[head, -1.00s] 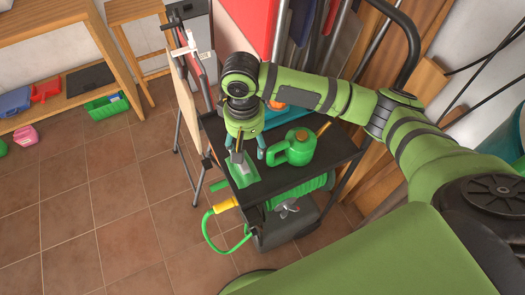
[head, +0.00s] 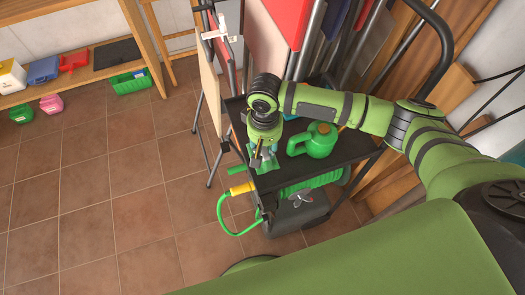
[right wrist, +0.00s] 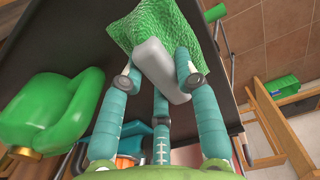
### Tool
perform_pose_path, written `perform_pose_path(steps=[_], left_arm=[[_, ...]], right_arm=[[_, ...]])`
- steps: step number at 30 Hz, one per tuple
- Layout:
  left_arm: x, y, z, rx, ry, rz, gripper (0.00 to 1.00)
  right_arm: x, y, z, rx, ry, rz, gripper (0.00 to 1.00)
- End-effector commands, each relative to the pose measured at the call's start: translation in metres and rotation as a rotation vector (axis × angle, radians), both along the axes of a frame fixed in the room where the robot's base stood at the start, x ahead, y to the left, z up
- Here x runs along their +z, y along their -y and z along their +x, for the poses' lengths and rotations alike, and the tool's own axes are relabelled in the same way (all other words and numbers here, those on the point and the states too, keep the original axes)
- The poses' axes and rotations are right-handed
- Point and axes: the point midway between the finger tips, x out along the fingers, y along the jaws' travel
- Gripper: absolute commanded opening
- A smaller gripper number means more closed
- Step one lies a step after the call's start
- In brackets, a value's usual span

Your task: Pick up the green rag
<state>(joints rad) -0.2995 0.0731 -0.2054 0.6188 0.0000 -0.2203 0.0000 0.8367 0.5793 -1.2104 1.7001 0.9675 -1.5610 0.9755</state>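The green rag (right wrist: 165,25) has a mesh texture and a creased shape at my right gripper's fingertips in the right wrist view. In the head view only parts of the rag (head: 238,172) show, at the near left edge of the black cart top. My right gripper (head: 262,160) is over it there, fingers pointing down. In the right wrist view its teal fingers (right wrist: 158,75) come close together around a grey block-like tip that covers part of the rag. Whether they grip cloth is hidden. My left gripper is not in view.
A green watering can (head: 314,141) stands on the cart top (head: 345,155), right of my right gripper. A green hose with a yellow fitting (head: 241,188) hangs below. Boards and long tools stand behind. Tiled floor (head: 110,200) at left is clear.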

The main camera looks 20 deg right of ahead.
Motion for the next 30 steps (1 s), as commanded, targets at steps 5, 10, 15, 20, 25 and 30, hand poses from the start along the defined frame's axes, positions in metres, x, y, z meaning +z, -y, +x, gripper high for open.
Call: perform_pose_path(steps=[5, 10, 15, 20, 25, 30], left_arm=[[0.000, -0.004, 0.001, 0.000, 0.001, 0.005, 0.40], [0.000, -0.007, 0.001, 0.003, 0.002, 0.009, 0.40], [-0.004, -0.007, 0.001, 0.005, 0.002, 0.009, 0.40], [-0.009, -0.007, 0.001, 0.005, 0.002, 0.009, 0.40], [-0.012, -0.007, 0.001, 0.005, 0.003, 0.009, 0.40], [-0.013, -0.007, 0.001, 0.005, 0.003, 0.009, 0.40]], right_arm=[[-0.001, 0.001, 0.000, 0.000, -0.001, -0.002, 0.00], [0.001, 0.001, 0.000, -0.001, -0.001, -0.001, 0.00], [0.024, 0.000, 0.001, 0.001, 0.003, 0.001, 0.00], [0.057, 0.000, 0.001, 0.000, 0.005, 0.001, 0.00], [0.085, 0.000, 0.001, -0.001, 0.001, 0.000, 0.00], [0.099, 0.000, 0.000, 0.000, 0.000, 0.001, 0.00]])
